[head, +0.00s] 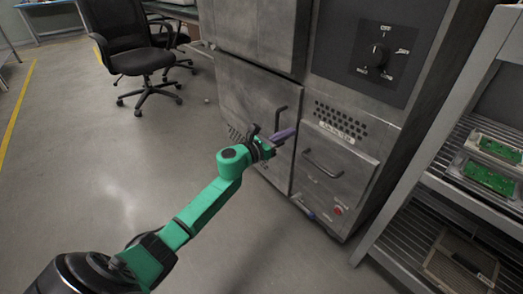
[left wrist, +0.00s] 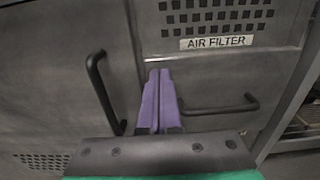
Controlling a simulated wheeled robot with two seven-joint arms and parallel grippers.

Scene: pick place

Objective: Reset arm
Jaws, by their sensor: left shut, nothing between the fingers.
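My left arm is green and reaches in from the lower left of the head view. My left gripper (head: 287,134) has purple fingers and is shut and empty in front of the grey cabinet (head: 228,92). The purple fingers also show in the left wrist view (left wrist: 160,100), pressed side by side. In that view they stand between a black vertical handle (left wrist: 98,92) on the left and a black horizontal handle (left wrist: 218,107) on the right. I cannot tell whether they touch the cabinet. My right gripper is not in view.
A control panel with a knob (head: 378,55) is above a vent grille (head: 341,119). A metal rack (head: 450,185) with green circuit boards (head: 490,178) stands at the right. A black office chair (head: 140,55) stands at the upper left. The floor (head: 90,150) at left is clear.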

